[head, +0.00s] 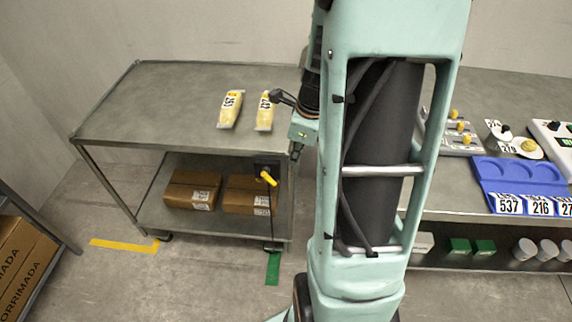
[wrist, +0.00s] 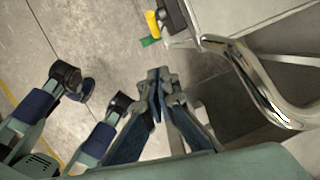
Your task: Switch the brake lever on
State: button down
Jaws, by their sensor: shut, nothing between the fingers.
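The brake lever (head: 266,178) is a yellow handle on a small black box fixed to the right front of the metal cart (head: 110,107). In the head view the handle slants down to the right. It also shows as a yellow handle (wrist: 153,24) near the top of the wrist view, beyond my fingertips. My gripper (head: 296,156) is above and to the right of the lever, just off the cart's right front corner, and does not touch the lever. In the wrist view my gripper (wrist: 156,78) is shut and empty, fingertips together.
Two yellow packs (head: 230,109) (head: 264,112) lie on the cart top. Cardboard boxes (head: 192,190) sit on its lower shelf. A bench (head: 470,204) with a blue tray (head: 507,172) stands at the right. A shiny cart rail (wrist: 262,88) curves right of my fingers in the wrist view.

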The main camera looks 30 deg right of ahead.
jog(key=b, duration=0.2)
send_near(276, 183)
notch_tip(276, 183, down, 4)
jog(key=s+d, duration=0.2)
jog(key=shift+w+a+f, duration=0.4)
jog(key=shift+w+a, duration=0.25)
jog(key=shift+w, duration=0.15)
jog(key=shift+w+a+f, duration=0.4)
jog(key=shift+w+a, duration=0.25)
jog(key=shift+w, duration=0.15)
jog(key=shift+f+b, duration=0.15)
jog(key=shift+b, duration=0.15)
